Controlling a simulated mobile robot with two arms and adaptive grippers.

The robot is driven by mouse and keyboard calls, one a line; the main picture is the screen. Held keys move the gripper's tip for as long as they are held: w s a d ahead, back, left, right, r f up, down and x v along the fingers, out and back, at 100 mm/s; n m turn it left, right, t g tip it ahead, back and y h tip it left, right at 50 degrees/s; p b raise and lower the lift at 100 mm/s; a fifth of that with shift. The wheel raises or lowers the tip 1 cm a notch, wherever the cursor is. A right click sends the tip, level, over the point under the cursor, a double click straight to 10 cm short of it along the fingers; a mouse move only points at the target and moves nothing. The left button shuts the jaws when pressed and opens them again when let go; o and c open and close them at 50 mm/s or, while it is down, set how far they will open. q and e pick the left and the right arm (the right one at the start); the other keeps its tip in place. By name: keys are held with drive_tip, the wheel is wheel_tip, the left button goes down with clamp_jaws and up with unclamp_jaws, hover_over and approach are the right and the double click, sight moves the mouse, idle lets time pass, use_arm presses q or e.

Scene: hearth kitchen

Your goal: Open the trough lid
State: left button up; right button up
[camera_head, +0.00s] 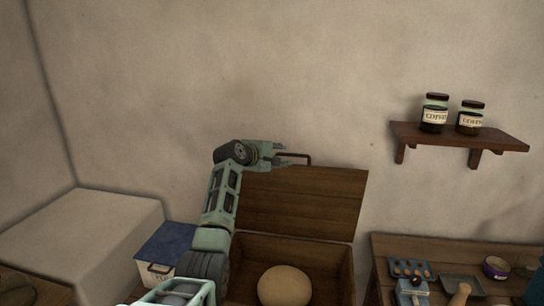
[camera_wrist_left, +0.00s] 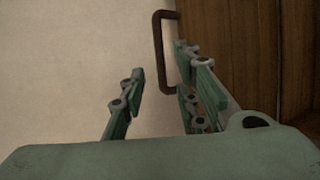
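The wooden trough (camera_head: 345,280) stands against the wall with its lid (camera_head: 300,203) raised and leaning back. A round pale dough-like ball (camera_head: 285,286) lies inside it. A brown handle (camera_head: 295,156) sits on the lid's upper edge. My left gripper (camera_head: 281,155) is at the lid's upper left, close by the handle. In the left wrist view the fingers (camera_wrist_left: 160,90) are spread apart, with the handle (camera_wrist_left: 161,50) just beyond them and the lid (camera_wrist_left: 240,50) on the right. I cannot tell whether a finger touches the handle. My right gripper is not in view.
A pale block (camera_head: 85,235) and a white box with a blue lid (camera_head: 155,270) stand left of the trough. A wooden table (camera_head: 400,247) with several small items is on the right. Above it a wall shelf (camera_head: 460,138) holds two jars.

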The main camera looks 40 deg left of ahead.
use_arm(q)
drive_tip(key=v, duration=0.4)
drive_tip(key=shift+s, duration=0.1)
idle(0.5)
